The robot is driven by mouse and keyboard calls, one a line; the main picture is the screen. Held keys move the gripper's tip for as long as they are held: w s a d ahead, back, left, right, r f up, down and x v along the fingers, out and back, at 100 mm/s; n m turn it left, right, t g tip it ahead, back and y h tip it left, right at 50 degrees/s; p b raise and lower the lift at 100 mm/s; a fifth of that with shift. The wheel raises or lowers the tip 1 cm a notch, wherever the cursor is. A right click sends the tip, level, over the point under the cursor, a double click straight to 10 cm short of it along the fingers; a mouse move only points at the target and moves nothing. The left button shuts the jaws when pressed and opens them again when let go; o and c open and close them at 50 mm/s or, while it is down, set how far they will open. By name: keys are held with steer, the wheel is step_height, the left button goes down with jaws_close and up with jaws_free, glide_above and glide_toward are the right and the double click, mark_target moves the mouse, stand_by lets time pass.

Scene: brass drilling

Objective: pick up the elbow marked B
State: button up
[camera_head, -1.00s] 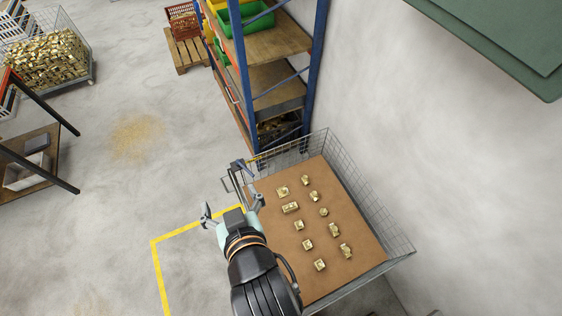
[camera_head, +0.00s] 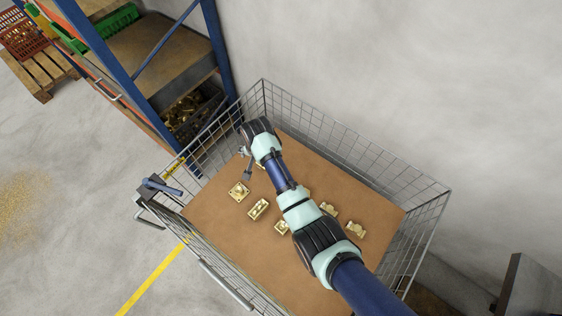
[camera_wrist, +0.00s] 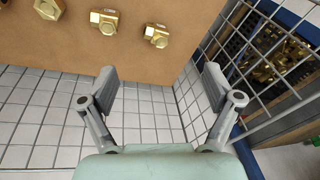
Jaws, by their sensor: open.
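Several brass fittings lie spaced out on a brown board (camera_head: 225,240) in a wire-mesh cart. I can read no letter on any of them, so I cannot tell which is the elbow marked B. In the head view, fittings (camera_head: 238,191), (camera_head: 258,209) and (camera_head: 328,209) show beside my arm, which hides part of the board. My gripper (camera_head: 245,163) is over the far end of the cart. In the wrist view my gripper (camera_wrist: 161,75) is open and empty, over the mesh. An elbow-like fitting (camera_wrist: 104,20) and a smaller fitting (camera_wrist: 156,36) lie beyond the fingers.
The cart's mesh wall (camera_head: 340,140) rises around the board. A blue-framed shelf (camera_head: 150,60) stands just beyond the cart's far end, with a dark crate of brass parts (camera_head: 192,108) on its low level. A white wall is at the right.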

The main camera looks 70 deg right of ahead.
steer(key=s+d+f+m+b, duration=0.1)
steer(key=s+f+b, duration=0.1)
steer(key=f, duration=0.2)
steer(key=s+d+f+m+g+y+b, duration=0.1)
steer(key=s+d+f+b, duration=0.1)
steer(key=f, duration=0.3)
steer(key=s+d+f+m+b, duration=0.1)
steer(key=s+d+f+b, duration=0.1)
steer(key=s+f, duration=0.2)
steer(key=shift+f+m+g+y, duration=0.3)
steer(key=shift+f+m+g, duration=0.1)
steer(key=shift+f, duration=0.25)
step_height(320, 180, down, 3)
steer(key=shift+w+r+b, duration=0.1)
steer(key=shift+r+b, duration=0.1)
steer(key=shift+b, duration=0.75)
steer(key=f+b, duration=0.2)
steer(key=f, duration=0.1)
steer(key=f+b, duration=0.2)
steer(key=shift+s+a+f, duration=0.2)
steer(key=shift+s+a, duration=0.05)
steer(key=shift+s, duration=0.1)
steer(key=shift+w+r, duration=0.1)
steer(key=shift+r, duration=0.1)
jaws_close()
